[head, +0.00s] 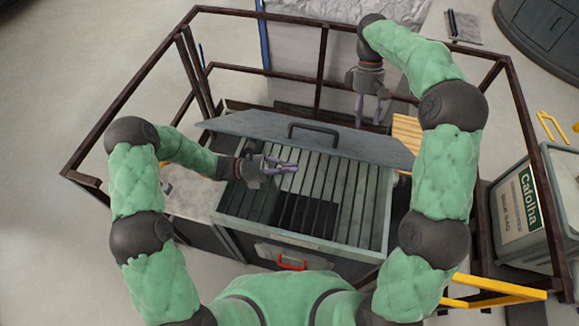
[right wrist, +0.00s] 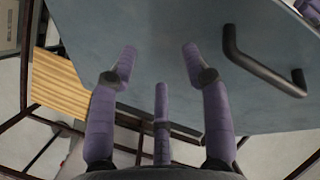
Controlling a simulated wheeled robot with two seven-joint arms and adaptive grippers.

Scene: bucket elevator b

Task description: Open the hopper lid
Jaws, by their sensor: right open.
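The hopper lid (head: 258,123) is a grey-blue plate with a black bar handle (head: 313,126). In the head view it is raised and tilted above the back of the hopper (head: 222,213), whose slatted grate shows in front of it. My left gripper (head: 294,167) is over the grate, in front of the lid; whether its fingers are apart is unclear. My right gripper (head: 370,122) is at the lid's far side, pointing down. In the right wrist view its fingers (right wrist: 155,60) are open and empty before the lid face (right wrist: 165,30), left of the handle (right wrist: 262,68). Contact is unclear.
A dark brown railing (head: 322,70) surrounds the hopper. A wooden slatted piece (head: 407,135) lies right of the lid. A red handle (head: 291,262) is on the hopper's front. A bin with a "Cafolha" sign (head: 520,205) stands outside the railing at right.

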